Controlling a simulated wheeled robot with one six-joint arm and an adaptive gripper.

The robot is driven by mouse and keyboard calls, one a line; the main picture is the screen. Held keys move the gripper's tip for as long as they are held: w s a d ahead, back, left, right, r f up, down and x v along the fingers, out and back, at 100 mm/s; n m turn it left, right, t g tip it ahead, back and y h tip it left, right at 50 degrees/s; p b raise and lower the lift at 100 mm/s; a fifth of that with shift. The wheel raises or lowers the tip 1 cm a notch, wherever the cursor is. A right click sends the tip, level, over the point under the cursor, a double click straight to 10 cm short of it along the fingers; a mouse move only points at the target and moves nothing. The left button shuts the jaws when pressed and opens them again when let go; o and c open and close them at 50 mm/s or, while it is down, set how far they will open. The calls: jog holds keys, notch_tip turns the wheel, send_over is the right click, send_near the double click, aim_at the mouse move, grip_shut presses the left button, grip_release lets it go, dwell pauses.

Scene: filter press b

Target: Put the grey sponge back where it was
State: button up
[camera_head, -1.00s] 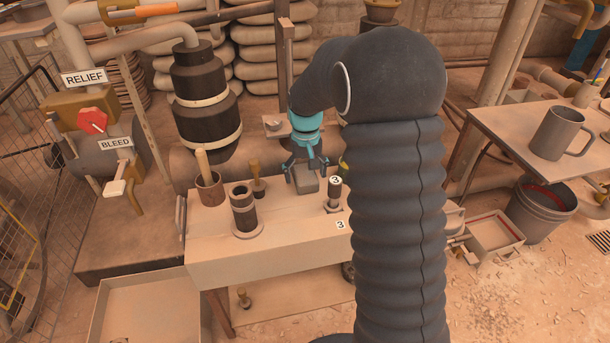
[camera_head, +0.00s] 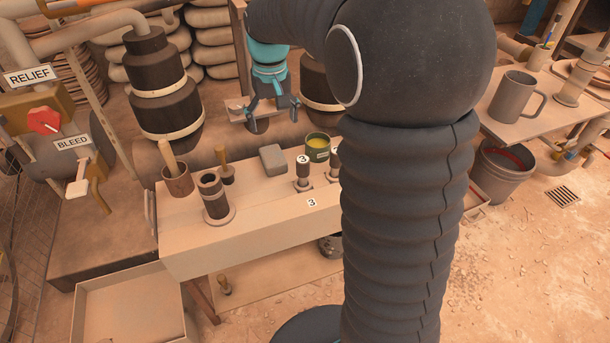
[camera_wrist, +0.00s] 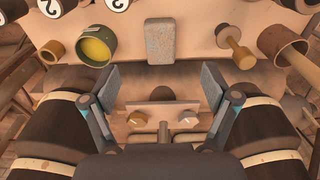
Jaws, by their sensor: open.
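The grey sponge (camera_head: 273,158) lies flat on the bench (camera_head: 240,215), toward its back edge, between a wooden-handled tool and a green tin. It also shows in the wrist view (camera_wrist: 160,40), at top centre, beyond my fingertips. My gripper (camera_head: 272,104) is open and empty, raised above and behind the bench's back edge. In the wrist view its two fingers (camera_wrist: 163,90) are spread wide with nothing between them. The sponge is apart from both fingers.
A green tin with yellow contents (camera_head: 318,147) stands right of the sponge. The small wooden-handled tool (camera_head: 225,168), a dark cylinder (camera_head: 213,195) and a brown cup (camera_head: 177,180) stand to its left. A black post marked 3 (camera_head: 303,172) stands in front. Black vessels stand behind the bench.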

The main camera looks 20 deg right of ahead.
jog(key=s+r+t, duration=0.1)
jog(key=s+t, duration=0.3)
jog(key=s, duration=2.2)
jog(key=shift+r+t, duration=0.3)
jog(key=shift+t, duration=0.1)
